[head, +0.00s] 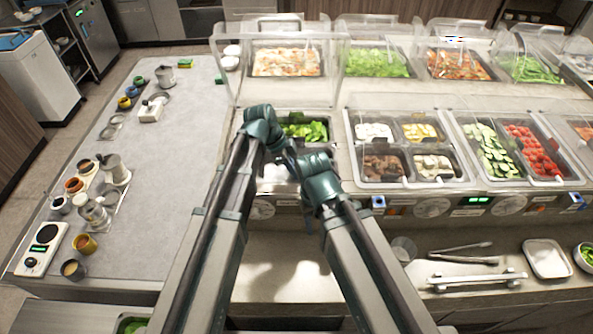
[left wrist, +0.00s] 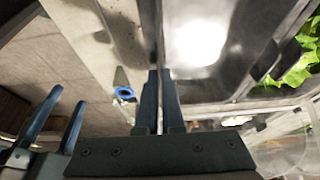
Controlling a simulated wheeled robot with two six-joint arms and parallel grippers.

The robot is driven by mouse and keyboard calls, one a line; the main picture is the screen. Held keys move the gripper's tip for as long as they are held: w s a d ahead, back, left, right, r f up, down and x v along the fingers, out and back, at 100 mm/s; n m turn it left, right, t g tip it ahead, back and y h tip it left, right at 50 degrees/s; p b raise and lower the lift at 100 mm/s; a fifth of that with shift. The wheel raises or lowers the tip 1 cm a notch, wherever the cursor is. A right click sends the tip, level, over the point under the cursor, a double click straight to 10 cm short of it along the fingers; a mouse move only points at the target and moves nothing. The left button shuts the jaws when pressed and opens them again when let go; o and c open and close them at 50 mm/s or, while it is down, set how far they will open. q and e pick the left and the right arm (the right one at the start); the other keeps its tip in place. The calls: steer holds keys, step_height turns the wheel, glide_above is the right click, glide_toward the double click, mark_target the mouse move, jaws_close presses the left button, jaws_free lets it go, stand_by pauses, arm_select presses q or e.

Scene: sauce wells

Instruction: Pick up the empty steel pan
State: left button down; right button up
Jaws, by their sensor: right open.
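The empty steel pan (left wrist: 205,40) shows its bright bare inside in the left wrist view. In the head view only a piece of it (head: 276,173) shows between my arms, in the front left of the counter. My left gripper (left wrist: 162,75) has its fingers close together, one on each side of the pan's edge. In the head view its fingers are hidden behind the wrist. My right gripper (left wrist: 62,98) is open and empty in the left wrist view, apart from the pan. It also shows in the head view (head: 305,166), fingertips hidden.
A pan of green leaves (head: 305,131) adjoins behind. Filled wells with clear guards (head: 400,110) run to the right. Tongs (head: 462,252) and a white tray (head: 547,258) lie on the front shelf. The grey side counter (head: 165,200) at left has free room in its middle.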

arm_select(q)
steer(key=shift+r, duration=0.15)
step_height(320, 180, up, 10)
steer(key=p, duration=1)
